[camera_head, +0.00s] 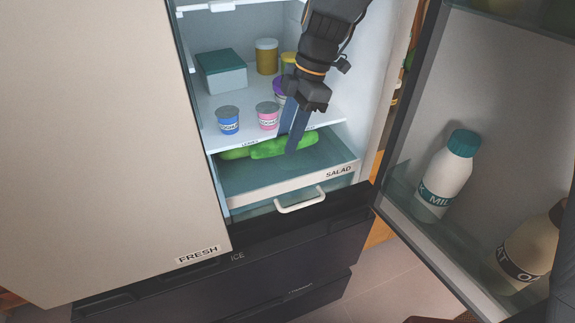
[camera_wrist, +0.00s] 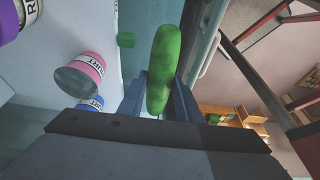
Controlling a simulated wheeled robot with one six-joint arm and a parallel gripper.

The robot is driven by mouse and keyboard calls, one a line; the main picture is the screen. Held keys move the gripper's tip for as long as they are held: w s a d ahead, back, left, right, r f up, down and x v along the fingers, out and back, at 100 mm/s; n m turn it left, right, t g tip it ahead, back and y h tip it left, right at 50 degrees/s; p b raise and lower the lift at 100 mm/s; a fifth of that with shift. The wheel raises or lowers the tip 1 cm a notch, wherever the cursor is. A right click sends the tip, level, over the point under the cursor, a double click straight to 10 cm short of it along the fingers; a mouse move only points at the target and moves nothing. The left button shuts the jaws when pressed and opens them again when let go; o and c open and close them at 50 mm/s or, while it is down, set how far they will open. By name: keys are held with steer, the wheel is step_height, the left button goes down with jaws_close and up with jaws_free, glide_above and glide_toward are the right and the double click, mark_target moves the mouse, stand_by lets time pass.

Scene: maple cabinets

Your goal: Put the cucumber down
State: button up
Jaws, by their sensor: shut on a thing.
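My gripper (camera_head: 293,138) reaches down into the open fridge and is shut on a bright green cucumber (camera_head: 268,149). The cucumber lies crosswise over the pulled-out SALAD drawer (camera_head: 290,185), near its back and the shelf edge. I cannot tell whether it touches the drawer. In the wrist view the cucumber (camera_wrist: 165,62) stands out between the two fingers (camera_wrist: 160,95), which hide part of its sides. A second green item (camera_head: 233,154) shows behind it at the drawer's left; a small part of it also shows in the wrist view (camera_wrist: 126,40).
The shelf (camera_head: 245,128) above holds a blue yogurt cup (camera_head: 228,121), a pink one (camera_head: 267,117), a teal-lidded box (camera_head: 222,72) and several tubs. The open door (camera_head: 480,120) at right holds a milk bottle (camera_head: 446,178). The drawer's front part is clear.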

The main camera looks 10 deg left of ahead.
step_height(320, 180, down, 9)
steer(key=p, duration=0.3)
steer(key=shift+f, duration=0.25)
steer(key=shift+f+b, duration=0.65)
steer(key=shift+b, duration=0.05)
steer(key=o, duration=0.9)
steer(key=shift+r, duration=0.2)
steer(key=shift+d+r+p, duration=0.1)
steer(key=shift+r+p, duration=0.45)
steer(key=shift+p, duration=0.3)
steer(key=p+v, duration=0.2)
steer(key=v, duration=0.5)
steer(key=shift+r, duration=0.15)
